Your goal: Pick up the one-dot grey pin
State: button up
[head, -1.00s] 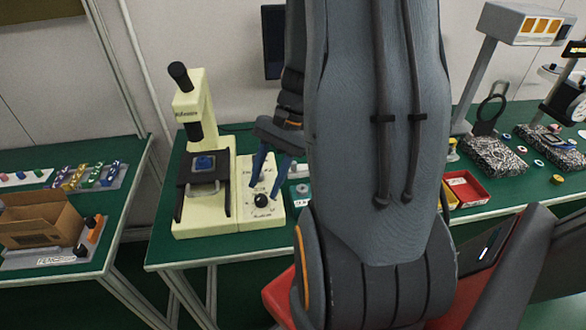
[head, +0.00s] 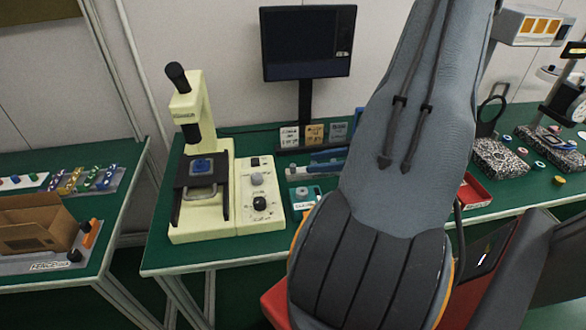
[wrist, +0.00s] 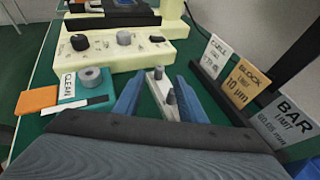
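My gripper (wrist: 160,92) is open in the wrist view, its two blue fingers apart with nothing held between them. Beyond and between the fingers is a small white block (wrist: 153,84) with two upright grey pins on it. The farther grey pin (wrist: 158,73) and the nearer grey pin (wrist: 170,97) both stand on the block. I cannot make out dots on either pin. In the head view the blue fingers of my gripper (head: 308,163) show left of my arm, and the pins cannot be made out there.
A cream machine (head: 199,150) with a knobbed control panel (wrist: 120,52) stands beyond the pins. A teal pad (wrist: 88,86) with a grey ring and CLEAN label lies left. Upright limit cards (wrist: 240,83) stand in a dark rack right. A monitor (head: 308,42) stands behind.

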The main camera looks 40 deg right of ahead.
aim_at(295, 165)
jog(key=p+x, duration=0.2)
jog(key=x, duration=0.7)
jog(key=shift+s, duration=0.1)
grip_shut()
